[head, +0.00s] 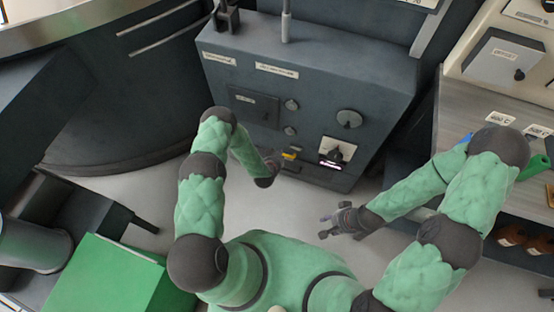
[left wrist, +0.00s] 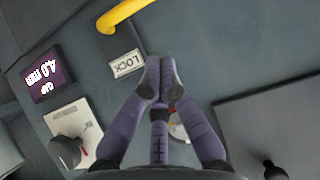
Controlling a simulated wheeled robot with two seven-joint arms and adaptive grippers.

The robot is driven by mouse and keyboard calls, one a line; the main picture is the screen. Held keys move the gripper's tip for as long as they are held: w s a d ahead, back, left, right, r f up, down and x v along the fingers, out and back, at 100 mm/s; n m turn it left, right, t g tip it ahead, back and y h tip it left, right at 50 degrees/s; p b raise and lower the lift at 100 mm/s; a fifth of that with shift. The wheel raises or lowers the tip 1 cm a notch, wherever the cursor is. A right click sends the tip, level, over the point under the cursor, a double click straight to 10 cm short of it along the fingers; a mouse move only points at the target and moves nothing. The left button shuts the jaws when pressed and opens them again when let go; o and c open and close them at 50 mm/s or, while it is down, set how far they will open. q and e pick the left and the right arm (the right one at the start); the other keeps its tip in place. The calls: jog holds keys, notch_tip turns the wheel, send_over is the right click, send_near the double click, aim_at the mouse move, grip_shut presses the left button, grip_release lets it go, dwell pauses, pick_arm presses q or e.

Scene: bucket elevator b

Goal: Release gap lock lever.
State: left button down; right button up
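The yellow gap lock lever (head: 289,155) is on the lower front of the dark machine in the head view. In the left wrist view the yellow lever (left wrist: 128,12) runs up out of the top edge from a dark pivot, above a "LOCK" label (left wrist: 127,65). My left gripper (head: 272,166) is just left of the lever in the head view. In the left wrist view its fingertips (left wrist: 160,78) are together and empty, below the lever and apart from it. My right gripper (head: 326,225) hangs empty over the floor with its fingers spread.
A lit gap display (left wrist: 48,75) and a plate with a dark knob (left wrist: 75,142) are left of the fingers in the wrist view. A bench (head: 475,115) stands at the right, and a green box (head: 105,275) at the lower left. Floor is clear before the machine.

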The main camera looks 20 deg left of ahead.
pick_arm(q)
jog(key=shift+w+f+b, duration=0.35)
jog(key=shift+f+b, duration=0.1)
jog(key=shift+f, duration=0.35)
jog(key=shift+w+f+b, duration=0.4)
jog(key=shift+f, duration=0.45)
jog(key=shift+w+f+b, duration=0.35)
jog(key=shift+f+b, duration=0.1)
jog(key=shift+f, duration=0.35)
pick_arm(e)
jog(key=shift+f, duration=1.6)
pick_arm(q)
jog(key=shift+s, duration=0.1)
pick_arm(e)
jog(key=shift+w, duration=0.15)
pick_arm(q)
jog(key=shift+a+f, duration=0.15)
pick_arm(e)
jog(key=shift+w, duration=0.5)
